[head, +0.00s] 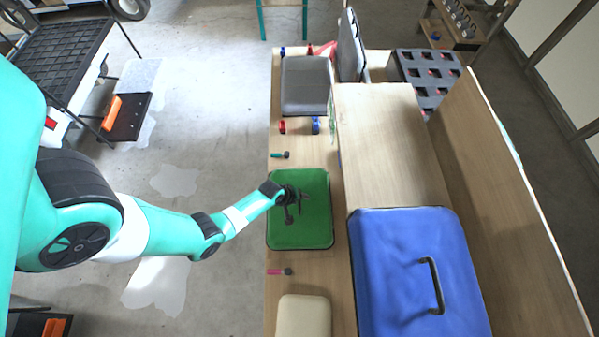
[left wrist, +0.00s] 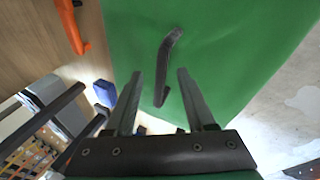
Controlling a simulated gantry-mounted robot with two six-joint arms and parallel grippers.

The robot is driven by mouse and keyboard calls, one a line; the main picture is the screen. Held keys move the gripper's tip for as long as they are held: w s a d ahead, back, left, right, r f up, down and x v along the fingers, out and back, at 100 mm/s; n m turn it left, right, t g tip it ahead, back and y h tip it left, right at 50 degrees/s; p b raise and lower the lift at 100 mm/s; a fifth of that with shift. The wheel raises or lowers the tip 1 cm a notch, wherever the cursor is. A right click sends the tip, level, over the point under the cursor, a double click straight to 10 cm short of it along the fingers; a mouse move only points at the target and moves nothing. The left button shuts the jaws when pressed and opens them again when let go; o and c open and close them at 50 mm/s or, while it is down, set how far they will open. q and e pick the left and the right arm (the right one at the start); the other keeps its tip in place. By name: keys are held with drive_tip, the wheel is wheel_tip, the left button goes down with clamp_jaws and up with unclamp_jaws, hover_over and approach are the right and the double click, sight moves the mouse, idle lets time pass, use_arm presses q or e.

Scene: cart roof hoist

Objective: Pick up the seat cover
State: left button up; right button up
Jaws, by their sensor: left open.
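The seat cover appears to be the green rectangular panel (head: 290,233) with rounded corners, lying flat on the wooden bench left of centre in the head view. It fills much of the left wrist view (left wrist: 235,45), where its dark bent handle (left wrist: 166,62) shows. My left gripper (head: 299,200) is over the green panel, with its open fingers pointing at the handle. In the left wrist view the handle appears between the two fingers (left wrist: 160,75). I cannot tell how far above it they are. My right gripper is not in view.
A blue lid with a dark handle (head: 400,250) lies right of the green panel. A grey pad (head: 305,85) and a cream pad (head: 303,318) lie at the bench's far and near ends. A raised wooden box (head: 385,125) stands alongside.

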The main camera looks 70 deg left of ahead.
use_arm(q)
clamp_jaws()
idle(1.4)
